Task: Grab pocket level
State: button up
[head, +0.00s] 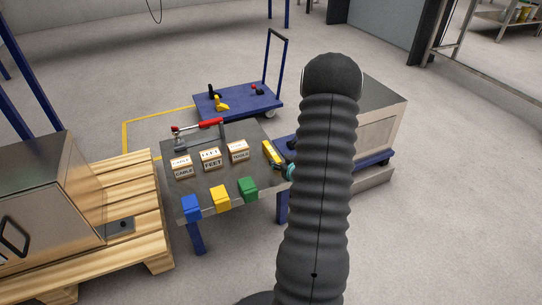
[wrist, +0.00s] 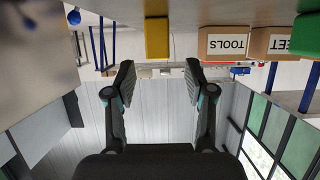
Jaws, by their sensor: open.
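The pocket level looks like a small yellow block (head: 271,152) near the right edge of the grey table, right of the TOOLS box. In the wrist view, which is upside down, the yellow level (wrist: 157,38) stands beyond the fingertips, roughly centred between them. My gripper (wrist: 158,82) is open, with both dark fingers apart and nothing between them. In the head view my gripper (head: 283,166) shows only in part at the table's right edge, close to the level. My dark arm hides the rest of it.
Boxes marked CABLE (head: 182,168), FEET (head: 211,160) and TOOLS (head: 238,151) stand on the table (head: 215,183). Blue, yellow and green bins (head: 220,198) line its front edge. A red-handled tool (head: 205,125) lies behind. A blue cart (head: 238,103) stands beyond; a wooden pallet (head: 130,200) is left.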

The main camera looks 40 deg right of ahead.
aim_at(276, 158)
jog(key=shift+x, duration=3.15)
jog(key=shift+d, duration=0.1)
grip_shut()
